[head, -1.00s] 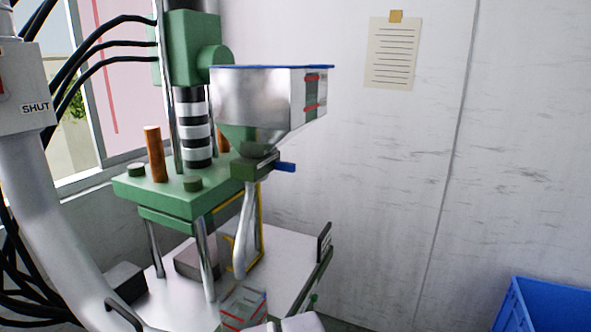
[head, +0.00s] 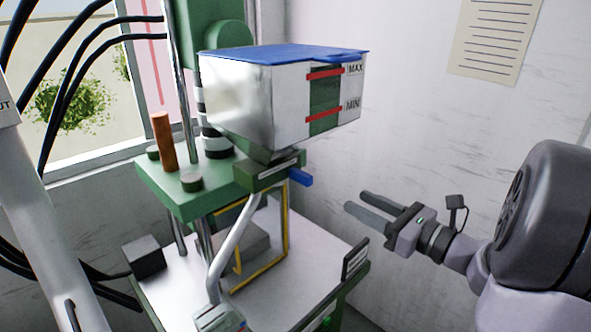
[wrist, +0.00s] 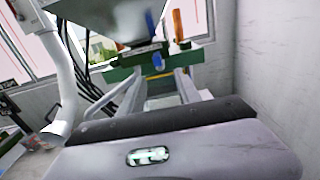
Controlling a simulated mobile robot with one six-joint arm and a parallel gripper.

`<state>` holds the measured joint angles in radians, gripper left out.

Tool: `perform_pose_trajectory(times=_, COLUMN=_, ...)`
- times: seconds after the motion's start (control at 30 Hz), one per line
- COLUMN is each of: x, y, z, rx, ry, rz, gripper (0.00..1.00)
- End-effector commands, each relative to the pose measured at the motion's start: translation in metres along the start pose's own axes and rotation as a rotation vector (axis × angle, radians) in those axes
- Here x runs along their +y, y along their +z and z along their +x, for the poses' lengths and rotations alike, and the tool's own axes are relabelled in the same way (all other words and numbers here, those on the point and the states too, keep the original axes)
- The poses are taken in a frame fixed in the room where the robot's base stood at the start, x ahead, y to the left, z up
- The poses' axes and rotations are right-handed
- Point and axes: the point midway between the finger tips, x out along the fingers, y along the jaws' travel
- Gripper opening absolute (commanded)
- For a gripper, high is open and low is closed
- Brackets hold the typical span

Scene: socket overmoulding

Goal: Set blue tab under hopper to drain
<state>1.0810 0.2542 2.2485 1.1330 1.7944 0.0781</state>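The steel hopper (head: 250,95) has a blue lid and a sight window between red MAX and MIN marks. Under it is a green valve block (head: 262,176) with a pale label, too small to read. The blue tab (head: 300,177) sticks out from the block's right end, and it also shows in the wrist view (wrist: 158,62). My gripper (head: 355,199) is open and empty, to the right of the tab and a little lower, apart from it. In the wrist view the gripper's two grey fingers (wrist: 158,88) point toward the machine below the tab.
A bent chute pipe (head: 236,245) runs down from the block to a small clear container (head: 218,318). A green press with an orange post (head: 163,140) and a yellow frame (head: 286,235) stands behind. A small dark sign (head: 355,260) stands on the table edge. Space between gripper and tab looks clear.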

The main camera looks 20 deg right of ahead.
Motion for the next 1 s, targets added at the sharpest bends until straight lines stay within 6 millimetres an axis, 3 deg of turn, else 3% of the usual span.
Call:
perform_pose_trajectory(times=0.3, x=0.004, y=-0.003, z=0.091, rx=0.003, ry=0.011, rz=-0.004, gripper=0.40)
perform_pose_trajectory(times=0.5, x=0.004, y=-0.002, z=0.137, rx=0.004, ry=0.009, rz=-0.004, gripper=0.40)
perform_pose_trajectory(times=0.7, x=0.004, y=-0.002, z=0.161, rx=0.004, ry=0.007, rz=-0.004, gripper=0.40)
perform_pose_trajectory(times=1.0, x=0.004, y=-0.002, z=0.164, rx=0.005, ry=0.006, rz=-0.004, gripper=0.40)
